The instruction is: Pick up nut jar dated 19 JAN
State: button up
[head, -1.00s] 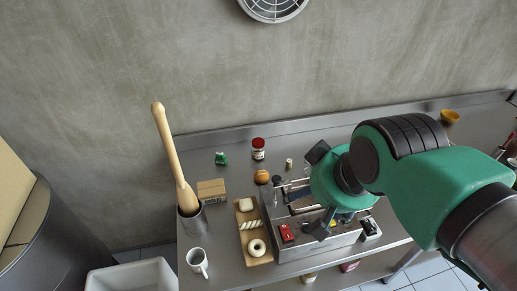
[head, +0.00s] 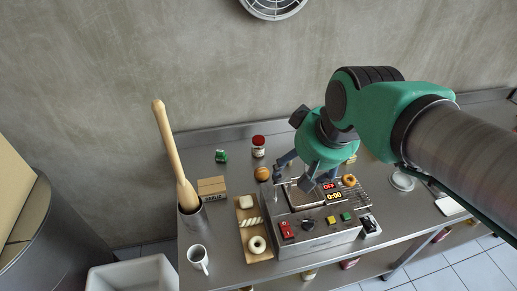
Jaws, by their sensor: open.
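A small jar (head: 258,147) with a red lid and a pale label stands upright at the back of the steel table, near the wall. Its label is too small to read, so I cannot tell its date or contents. My gripper (head: 297,172) is open, its fingers pointing down over the back left of the steel machine. It is to the right of the red-lidded jar and nearer the camera, apart from it. Parts of other jars (head: 309,274) show below the table's front edge, their labels unreadable.
The machine (head: 318,236) with OFF and 0:00 displays fills the table's middle front. An orange ball (head: 262,174), green item (head: 221,156), carton (head: 211,187), pastry tray (head: 241,212), mug (head: 198,259) and tall wooden pin (head: 173,150) stand around the jar's left and front.

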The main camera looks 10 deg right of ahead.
jog(key=w+n, duration=0.1)
jog(key=w, duration=1)
jog(key=n+g+y+p, duration=0.1)
jog(key=n, duration=0.2)
send_over(261, 141)
jog(key=s+d, duration=0.2)
jog(key=s, duration=0.1)
notch_tip(261, 141, down, 24)
jog(key=shift+s+a, duration=0.15)
jog(key=x, duration=0.8)
jog(key=shift+s+a+b, duration=0.1)
jog(key=shift+a+b, duration=0.05)
jog(key=shift+b, duration=0.2)
jog(key=shift+f, duration=0.2)
